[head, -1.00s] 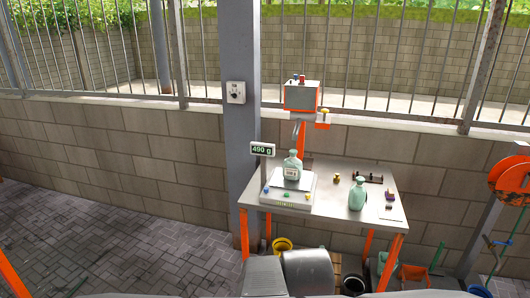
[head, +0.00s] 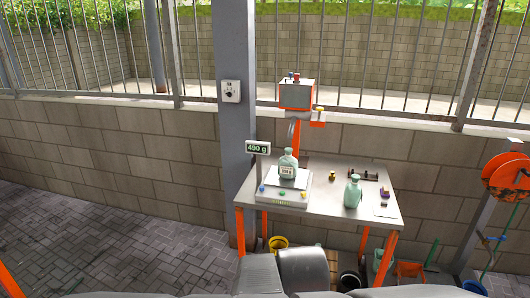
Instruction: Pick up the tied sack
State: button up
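I cannot make out a tied sack in the head view. My gripper is not in view. Grey rounded parts at the bottom edge, in front of the table, seem to be my own body, and they hide part of the floor there.
A metal table (head: 330,200) with orange legs stands against the block wall (head: 130,150). It holds a scale (head: 283,195) bearing a pale green bottle (head: 288,166), and another bottle (head: 353,192). Buckets, one yellow (head: 278,243), and an orange bin (head: 409,270) are below. Paved floor (head: 130,240) at left is clear.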

aim_at(287, 166)
jog(key=i+u, duration=0.1)
jog(key=i, duration=0.5)
jog(key=i+l+u, duration=0.15)
jog(key=i, duration=0.5)
jog(key=i+l+u, duration=0.1)
jog(key=i, duration=0.5)
jog(key=l, duration=0.1)
